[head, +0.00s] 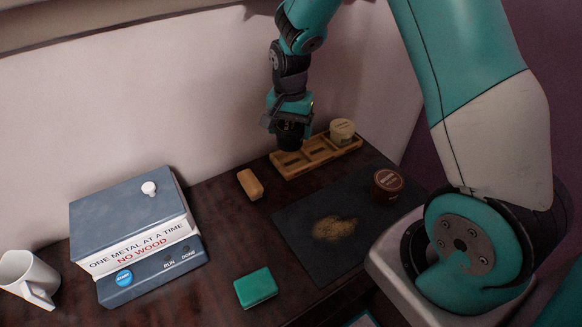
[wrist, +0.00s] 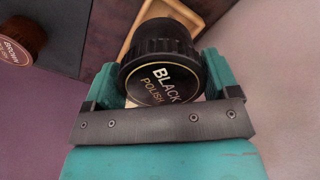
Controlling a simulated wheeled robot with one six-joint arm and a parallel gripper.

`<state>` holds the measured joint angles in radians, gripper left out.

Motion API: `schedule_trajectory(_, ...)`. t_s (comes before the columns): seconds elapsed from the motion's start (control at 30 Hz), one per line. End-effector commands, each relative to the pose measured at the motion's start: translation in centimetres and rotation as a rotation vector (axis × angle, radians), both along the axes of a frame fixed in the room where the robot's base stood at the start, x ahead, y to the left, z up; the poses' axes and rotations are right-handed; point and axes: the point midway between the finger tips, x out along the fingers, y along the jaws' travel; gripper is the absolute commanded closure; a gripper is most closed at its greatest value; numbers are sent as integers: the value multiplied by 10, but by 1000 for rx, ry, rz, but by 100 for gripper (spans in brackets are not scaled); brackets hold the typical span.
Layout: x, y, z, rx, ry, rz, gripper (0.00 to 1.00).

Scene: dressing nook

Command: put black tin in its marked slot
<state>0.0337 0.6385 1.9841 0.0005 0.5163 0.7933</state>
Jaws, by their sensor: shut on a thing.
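The black tin (wrist: 160,62) is held between the fingers of my gripper (wrist: 160,88); its lid reads "BLACK POLISH" in the wrist view. In the head view the black tin (head: 289,135) hangs below my gripper (head: 290,122), over or at the left end of the wooden slotted tray (head: 318,166). I cannot tell whether it touches the tray. The tray's middle slots look empty, and a cream tin (head: 342,131) stands at its right end. Slot markings are too small to read. The tray's edge also shows behind the tin in the wrist view (wrist: 128,22).
A brown tin (head: 388,183) stands on a dark mat (head: 300,225) with a tan powder patch (head: 335,228). A tan block (head: 250,184) and a green block (head: 255,288) lie nearby. A blue-grey machine (head: 135,225) and white mug (head: 28,278) stand left. The wall is close behind the tray.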

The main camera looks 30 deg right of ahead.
Motion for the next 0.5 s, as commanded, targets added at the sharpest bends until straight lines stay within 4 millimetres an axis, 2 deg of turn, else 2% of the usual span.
schedule_trajectory(0.03, 11, -4, 7, 0, -15, -134, 47)
schedule_trajectory(0.1, 19, -8, 29, 2, -14, -334, 47)
schedule_trajectory(0.23, 24, -15, 67, 4, -10, -642, 47)
schedule_trajectory(0.4, 22, -20, 99, 3, -5, -881, 47)
schedule_trajectory(0.5, 21, -21, 102, 2, 0, -936, 47)
